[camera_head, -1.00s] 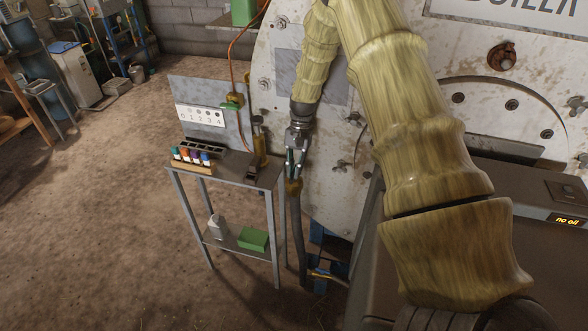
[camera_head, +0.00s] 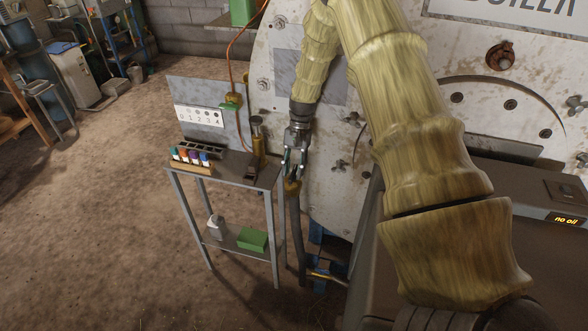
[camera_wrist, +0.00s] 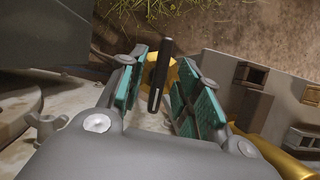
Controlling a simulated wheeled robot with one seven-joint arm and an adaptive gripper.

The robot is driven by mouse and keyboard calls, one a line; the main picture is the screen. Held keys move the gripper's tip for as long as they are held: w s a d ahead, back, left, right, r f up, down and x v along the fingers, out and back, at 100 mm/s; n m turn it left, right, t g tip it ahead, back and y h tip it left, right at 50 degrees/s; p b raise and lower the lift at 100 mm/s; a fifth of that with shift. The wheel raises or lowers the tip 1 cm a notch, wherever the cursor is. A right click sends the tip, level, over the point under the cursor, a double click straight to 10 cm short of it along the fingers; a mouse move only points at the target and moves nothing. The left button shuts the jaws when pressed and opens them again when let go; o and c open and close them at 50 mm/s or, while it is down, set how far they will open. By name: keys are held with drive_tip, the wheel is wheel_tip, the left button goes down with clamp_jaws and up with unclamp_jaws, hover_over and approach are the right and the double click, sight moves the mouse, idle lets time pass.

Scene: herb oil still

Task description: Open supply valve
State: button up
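My gripper (camera_head: 291,172) points down beside the boiler front, just above a brass fitting (camera_head: 293,188) on top of an upright dark pipe. In the wrist view my gripper (camera_wrist: 162,92) is open, with its teal pads apart. A black lever (camera_wrist: 160,74) stands between the pads, with a gap on at least the left side. Yellow brass of the fitting (camera_wrist: 176,72) shows behind the lever and is partly hidden by the right finger. A second brass valve with a green handle (camera_head: 231,105) sits on the copper line at the back panel.
A grey metal stand (camera_head: 228,172) left of my gripper holds colour-capped vials (camera_head: 190,157), a dark tray and a brass cylinder (camera_head: 258,142). The boiler front (camera_head: 330,150) with wing nuts is close on the right. A display (camera_head: 566,219) reads "no oil". Open floor lies left.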

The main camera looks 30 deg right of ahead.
sight(294, 170)
wheel_tip(294, 170, up, 10)
idle(0.6)
